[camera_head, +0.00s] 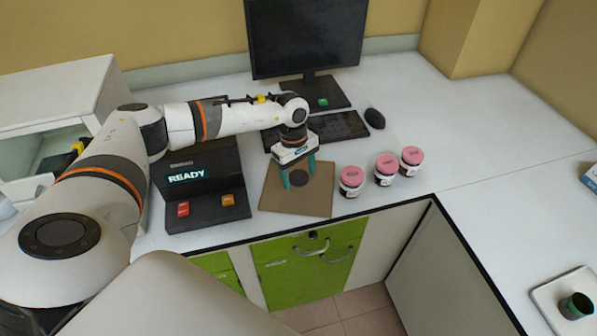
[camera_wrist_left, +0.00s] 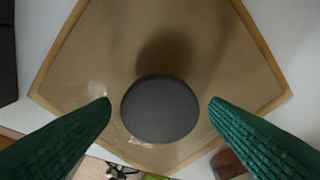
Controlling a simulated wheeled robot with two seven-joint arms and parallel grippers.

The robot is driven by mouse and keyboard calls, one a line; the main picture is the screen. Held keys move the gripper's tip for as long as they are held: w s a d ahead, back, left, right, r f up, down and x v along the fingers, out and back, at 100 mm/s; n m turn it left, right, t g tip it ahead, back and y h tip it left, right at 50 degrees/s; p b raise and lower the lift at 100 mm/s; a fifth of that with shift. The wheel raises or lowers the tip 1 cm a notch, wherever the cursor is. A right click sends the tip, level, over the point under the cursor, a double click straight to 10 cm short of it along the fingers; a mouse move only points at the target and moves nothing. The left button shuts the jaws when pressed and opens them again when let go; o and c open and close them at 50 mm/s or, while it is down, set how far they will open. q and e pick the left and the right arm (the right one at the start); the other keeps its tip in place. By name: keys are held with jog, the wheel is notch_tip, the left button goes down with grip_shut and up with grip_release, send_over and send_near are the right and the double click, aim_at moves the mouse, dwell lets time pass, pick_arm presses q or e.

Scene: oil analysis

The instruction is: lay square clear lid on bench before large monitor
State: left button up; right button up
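The square clear lid (camera_head: 285,200) looks brownish and see-through, with a dark round knob (camera_head: 298,179) at its middle. It lies flat on the white bench, in front of the large monitor (camera_head: 306,38) and its keyboard. In the left wrist view the lid (camera_wrist_left: 165,50) fills most of the picture, with the knob (camera_wrist_left: 160,110) near the middle. My left gripper (camera_head: 298,172) is over the lid, pointing down. Its green fingers (camera_wrist_left: 160,108) are open, one on each side of the knob, with a gap on both sides. My right gripper is not in view.
A black device reading READY (camera_head: 205,185) stands left of the lid. Several pink-capped jars (camera_head: 351,181) stand to its right. The keyboard (camera_head: 340,127) and mouse (camera_head: 375,118) are behind.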

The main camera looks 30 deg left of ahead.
aim_at(294, 172)
pick_arm(q)
jog(key=shift+r, duration=0.1)
jog(key=shift+r+p, duration=0.2)
jog(key=shift+p, duration=0.1)
notch_tip(294, 172, up, 12)
jog(key=a+b, duration=0.1)
jog(key=b, duration=0.3)
jog(key=shift+w+a+f, duration=0.15)
jog(key=shift+w+a, duration=0.15)
jog(key=shift+a, duration=0.05)
